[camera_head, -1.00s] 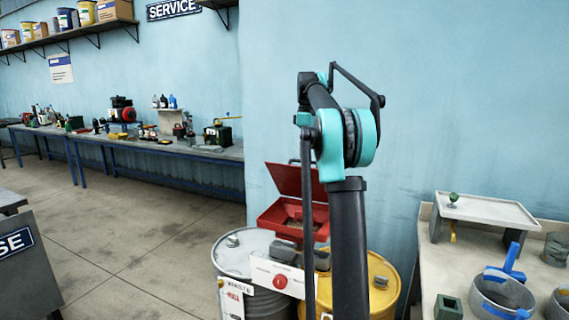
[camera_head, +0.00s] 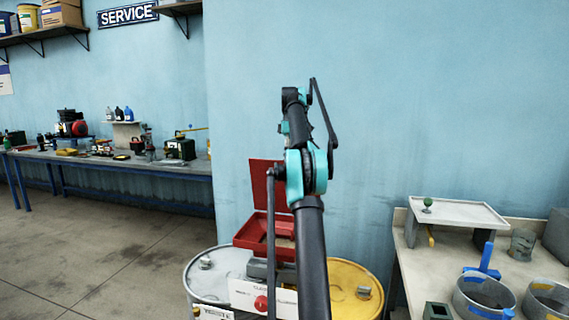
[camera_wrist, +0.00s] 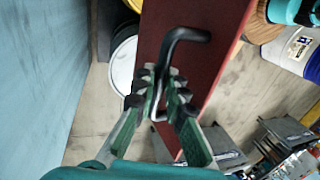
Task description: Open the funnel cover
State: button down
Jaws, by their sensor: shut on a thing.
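The red funnel cover (camera_head: 262,182) stands raised, near upright, at the back of the red funnel box (camera_head: 250,234) in the head view. My arm hides its right part. In the wrist view the cover is a dark red panel (camera_wrist: 218,22) with a bent black handle (camera_wrist: 185,36). My gripper (camera_wrist: 161,84) is shut on the handle, its green-and-grey fingers on either side of the bar. My gripper cannot be made out in the head view.
The box sits above a white-topped drum (camera_head: 200,285) and a yellow drum (camera_head: 362,275). A blue wall (camera_head: 430,110) stands behind. A bench at the right holds a small grey stand (camera_head: 460,211) and round pans (camera_head: 480,292). Open floor lies at the left.

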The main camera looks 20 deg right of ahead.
jog(key=shift+w+r, duration=0.15)
jog(key=shift+w, duration=0.3)
dwell(0.4)
jog(key=c, duration=1.6)
grip_release()
jog(key=shift+a, duration=0.1)
jog(key=shift+o, duration=0.2)
jog(key=shift+s, duration=0.2)
